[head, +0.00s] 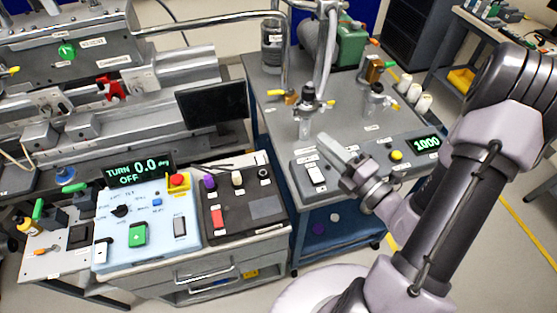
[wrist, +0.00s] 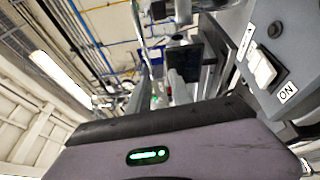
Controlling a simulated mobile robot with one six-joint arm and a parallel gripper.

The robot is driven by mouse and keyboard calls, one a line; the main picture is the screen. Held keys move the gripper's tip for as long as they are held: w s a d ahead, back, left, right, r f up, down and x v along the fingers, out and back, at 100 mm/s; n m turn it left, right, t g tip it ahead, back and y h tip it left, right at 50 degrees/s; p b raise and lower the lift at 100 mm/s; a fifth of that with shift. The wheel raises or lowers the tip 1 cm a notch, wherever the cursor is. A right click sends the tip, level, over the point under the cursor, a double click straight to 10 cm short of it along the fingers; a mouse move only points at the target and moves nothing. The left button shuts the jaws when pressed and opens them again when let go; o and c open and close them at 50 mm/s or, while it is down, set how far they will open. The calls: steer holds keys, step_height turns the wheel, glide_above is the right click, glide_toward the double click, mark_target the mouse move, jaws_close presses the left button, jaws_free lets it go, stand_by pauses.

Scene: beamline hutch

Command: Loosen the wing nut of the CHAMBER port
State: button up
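A small label (head: 113,61) on the grey machine at the upper left seems to read CHAMBER, but it is too small to be sure. A red handle-like part (head: 110,88) sits just below it, and a green knob (head: 67,50) is to its left. I cannot make out for certain which part is the wing nut. My gripper (head: 328,148) hangs over the front of the pump cart at the right, well away from that machine, with nothing visibly held. Its fingers show edge-on, so their opening is hidden.
A control desk (head: 245,240) with a TURN OFF display (head: 140,170) stands at the front left. The cart (head: 270,85) carries glass-like valve fittings (head: 308,105), pipes, a green pump (head: 350,42) and a panel reading 1000 (head: 427,143). A dark screen (head: 213,105) stands between machine and cart.

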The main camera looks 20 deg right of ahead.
steer(key=s+a+r+n+g+y, duration=0.2)
steer(key=a+n+g+y, duration=0.1)
steer(key=a+n, duration=0.3)
steer(key=s+a+r+n+g+y+b, duration=0.1)
steer(key=s+a+r+n+g+y, duration=0.1)
steer(key=a+n+g, duration=0.3)
steer(key=a+n+y, duration=0.1)
steer(key=a+n, duration=0.1)
steer(key=shift+s+r+n+y, duration=0.2)
steer(key=shift+n+y, duration=0.2)
